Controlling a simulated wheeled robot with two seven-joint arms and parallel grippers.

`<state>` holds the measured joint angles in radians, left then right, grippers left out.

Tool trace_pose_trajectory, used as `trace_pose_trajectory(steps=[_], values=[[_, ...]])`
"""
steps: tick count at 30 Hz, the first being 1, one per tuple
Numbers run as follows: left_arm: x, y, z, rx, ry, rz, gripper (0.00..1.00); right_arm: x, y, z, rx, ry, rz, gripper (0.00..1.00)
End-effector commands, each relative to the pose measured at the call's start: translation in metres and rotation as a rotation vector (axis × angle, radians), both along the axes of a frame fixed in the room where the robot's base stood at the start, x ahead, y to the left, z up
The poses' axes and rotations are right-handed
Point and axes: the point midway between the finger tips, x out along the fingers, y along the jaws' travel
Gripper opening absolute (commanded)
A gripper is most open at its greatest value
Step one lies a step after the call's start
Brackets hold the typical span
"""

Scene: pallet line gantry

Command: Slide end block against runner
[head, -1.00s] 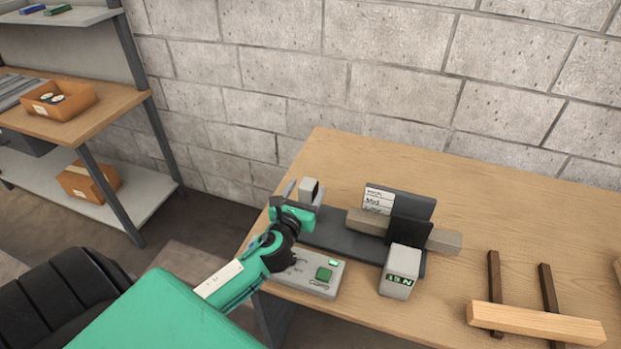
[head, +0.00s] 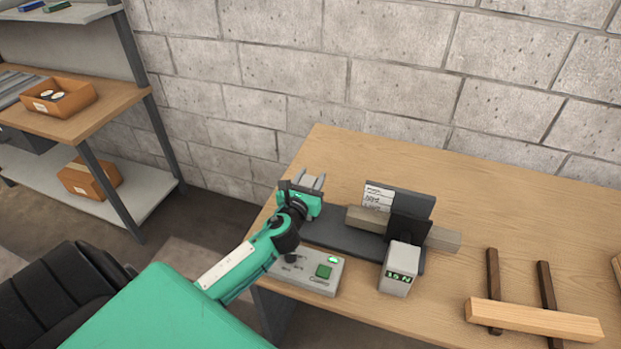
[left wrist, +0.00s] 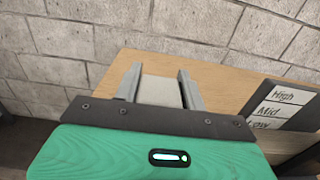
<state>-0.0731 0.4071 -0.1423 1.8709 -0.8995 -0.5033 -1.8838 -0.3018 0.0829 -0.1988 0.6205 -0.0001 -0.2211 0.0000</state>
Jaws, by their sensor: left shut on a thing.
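A light grey block, which I take for the end block (left wrist: 161,91), sits between the two grey fingers of my left gripper (left wrist: 159,86) in the left wrist view. In the head view my left gripper (head: 310,182) is shut on it at the left end of a dark base plate (head: 340,236). A grey-brown wooden bar, apparently the runner (head: 368,219), lies across the base to the right, apart from the gripper. My right gripper is out of view.
A grey control box (head: 310,283) with a green button stands in front of the gripper. A grey box reading 15 N (head: 397,277) stands before the bar. A light wooden bar (head: 530,318) crosses two dark strips at right. The table back (head: 340,155) is clear.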

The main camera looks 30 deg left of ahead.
Motion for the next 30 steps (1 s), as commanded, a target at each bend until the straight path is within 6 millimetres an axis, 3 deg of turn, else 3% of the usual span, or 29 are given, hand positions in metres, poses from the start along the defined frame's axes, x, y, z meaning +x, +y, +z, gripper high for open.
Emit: trace_pose_trajectory(steps=[5, 15, 27, 28, 30], values=[[0.002, -0.010, 0.000, -0.002, 0.001, -0.001, 0.00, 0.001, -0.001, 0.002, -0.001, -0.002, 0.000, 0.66], [0.020, -0.082, 0.001, -0.003, 0.000, -0.001, 0.00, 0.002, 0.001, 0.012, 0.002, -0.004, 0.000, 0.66], [0.022, -0.093, 0.000, -0.001, 0.001, -0.002, 0.00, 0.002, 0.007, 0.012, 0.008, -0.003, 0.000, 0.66], [0.022, -0.093, -0.001, -0.002, 0.001, -0.003, 0.45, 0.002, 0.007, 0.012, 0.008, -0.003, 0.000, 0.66], [0.022, -0.093, 0.000, -0.002, 0.001, -0.002, 0.58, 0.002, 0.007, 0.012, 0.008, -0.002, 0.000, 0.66]])
